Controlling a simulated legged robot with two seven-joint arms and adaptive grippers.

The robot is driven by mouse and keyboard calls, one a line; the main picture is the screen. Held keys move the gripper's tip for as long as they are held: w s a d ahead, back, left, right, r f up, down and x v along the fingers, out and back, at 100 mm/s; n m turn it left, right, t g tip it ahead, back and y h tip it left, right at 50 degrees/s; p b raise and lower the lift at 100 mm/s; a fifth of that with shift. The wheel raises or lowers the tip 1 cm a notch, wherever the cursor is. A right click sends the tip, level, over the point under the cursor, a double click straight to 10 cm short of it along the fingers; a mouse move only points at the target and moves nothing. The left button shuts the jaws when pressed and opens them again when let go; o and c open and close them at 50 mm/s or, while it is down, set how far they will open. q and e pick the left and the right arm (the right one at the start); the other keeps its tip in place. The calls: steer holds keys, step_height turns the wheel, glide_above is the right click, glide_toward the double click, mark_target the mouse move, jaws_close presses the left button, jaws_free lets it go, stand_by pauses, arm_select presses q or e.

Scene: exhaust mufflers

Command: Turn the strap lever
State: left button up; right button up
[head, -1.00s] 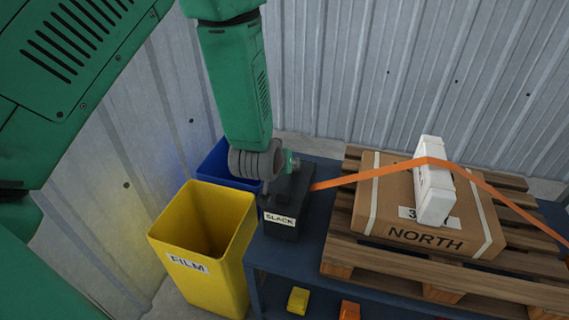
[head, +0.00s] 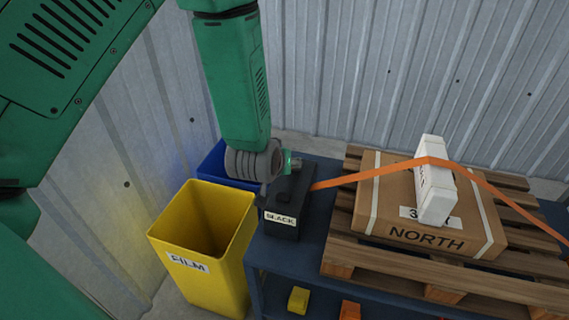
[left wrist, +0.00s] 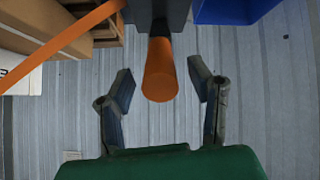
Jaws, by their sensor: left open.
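The black strap tensioner box (head: 285,212) stands at the left end of the blue table and bears a label reading SLACK. An orange strap (head: 375,173) runs from it to the right. The lever's orange round handle (left wrist: 160,72) sticks out from a dark body in the left wrist view. My left gripper (left wrist: 161,82) is open, with one finger on each side of the handle and gaps visible to both. In the head view my left gripper (head: 292,163) is at the far side of the box, and the handle is hidden there. My right gripper is not in view.
A carton (head: 372,205) marked NORTH, with a white block (head: 434,185) under the strap, sits on a wooden pallet (head: 340,250). A yellow FILM bin (head: 225,270) and a blue bin (head: 212,166) stand left of the table. A corrugated wall is behind.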

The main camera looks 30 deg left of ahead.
arm_select(q)
steer(key=v, duration=1)
steer(key=shift+s+r, duration=0.15)
steer(key=shift+s, duration=0.05)
steer(key=shift+d, duration=0.1)
